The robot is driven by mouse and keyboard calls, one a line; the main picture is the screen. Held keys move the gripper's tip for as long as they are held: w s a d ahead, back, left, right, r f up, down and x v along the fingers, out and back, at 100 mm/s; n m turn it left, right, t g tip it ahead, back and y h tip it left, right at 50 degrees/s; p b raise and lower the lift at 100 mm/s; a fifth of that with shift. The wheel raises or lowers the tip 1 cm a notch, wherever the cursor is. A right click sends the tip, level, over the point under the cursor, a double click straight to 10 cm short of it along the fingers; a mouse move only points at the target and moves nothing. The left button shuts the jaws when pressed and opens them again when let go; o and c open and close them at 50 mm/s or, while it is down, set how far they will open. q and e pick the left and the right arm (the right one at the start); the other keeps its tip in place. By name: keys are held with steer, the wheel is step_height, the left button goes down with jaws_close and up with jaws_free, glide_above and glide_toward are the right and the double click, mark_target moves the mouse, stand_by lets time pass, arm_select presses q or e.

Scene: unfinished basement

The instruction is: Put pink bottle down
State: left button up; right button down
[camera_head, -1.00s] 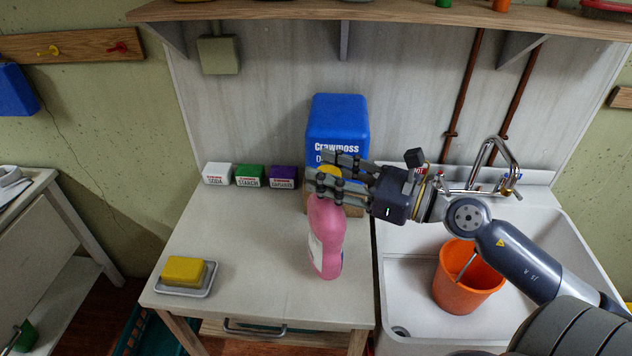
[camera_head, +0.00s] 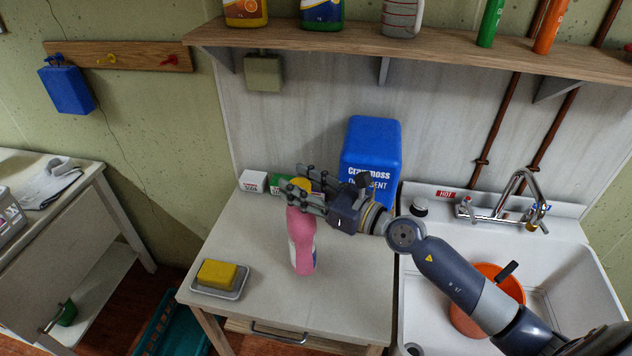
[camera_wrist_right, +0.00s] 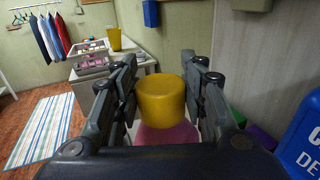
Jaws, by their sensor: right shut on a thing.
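The pink bottle (camera_head: 302,240) with a yellow cap is over the white counter (camera_head: 262,292), upright or nearly so. I cannot tell whether its base touches the top. My right gripper (camera_head: 304,192) is shut on it near the cap, coming from the right. In the right wrist view the yellow cap (camera_wrist_right: 161,101) sits between the two fingers, with the pink body below it. My left gripper is not in view.
A yellow sponge (camera_head: 216,273) lies in a dish at the front left. A sink with an orange bucket (camera_head: 487,271) is at right. The counter's middle left is clear.

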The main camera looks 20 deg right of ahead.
steer(key=shift+w+a+r, duration=0.3)
steer(key=shift+w+a, duration=0.05)
steer(key=shift+w, duration=0.05)
steer(key=shift+f+b, duration=0.75)
steer(key=shift+f, duration=1.25)
steer(key=c, duration=1)
jaws_free()
steer(key=shift+f, duration=0.2)
steer(key=shift+s, duration=0.1)
steer(key=shift+r, duration=0.1)
steer(key=b+v, duration=0.6)
steer(key=v, duration=0.6)
